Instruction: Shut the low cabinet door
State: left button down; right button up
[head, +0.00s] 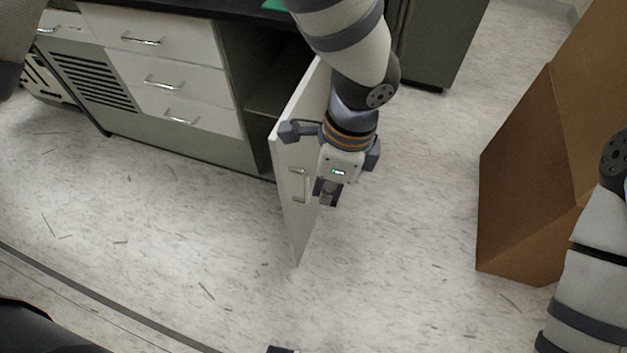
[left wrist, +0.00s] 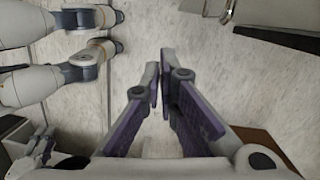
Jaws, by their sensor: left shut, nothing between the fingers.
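The low cabinet door (head: 289,225) stands wide open, swung out from the right side of the cabinet's dark open compartment (head: 265,70). Its outer face, with a silver handle (head: 298,185), is turned to the right. My left gripper (head: 329,198) is at the right of this outer face, close to the handle, pointing down. I cannot tell whether it touches the door. In the left wrist view its fingers (left wrist: 160,92) are together and empty, over floor. A white panel with a handle, likely the door (left wrist: 275,12), shows at that view's top right.
The cabinet has closed drawers (head: 172,88) and a vent panel (head: 95,80) left of the opening. A large brown box (head: 525,180) stands on the right. The speckled floor is clear left of the door and between door and box.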

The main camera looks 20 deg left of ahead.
pick_arm(q)
notch_tip(320, 180, up, 4)
jog(key=w+m+t+y, duration=0.1)
jog(key=w+m, duration=0.1)
jog(key=w, duration=0.1)
jog(key=b, duration=0.1)
send_near(306, 184)
jog(key=f, duration=0.1)
jog(key=s+f, duration=0.1)
jog(key=f, duration=0.1)
jog(key=s+a+f, duration=0.1)
jog(key=f, duration=0.1)
jog(key=shift+a+f, duration=0.1)
jog(key=shift+f, duration=0.15)
jog(key=shift+a+f, duration=0.1)
jog(key=shift+a, duration=0.6)
pick_arm(e)
jog(key=shift+s+f+g, duration=0.3)
jog(key=shift+s+f, duration=0.45)
jog(key=shift+s, duration=0.1)
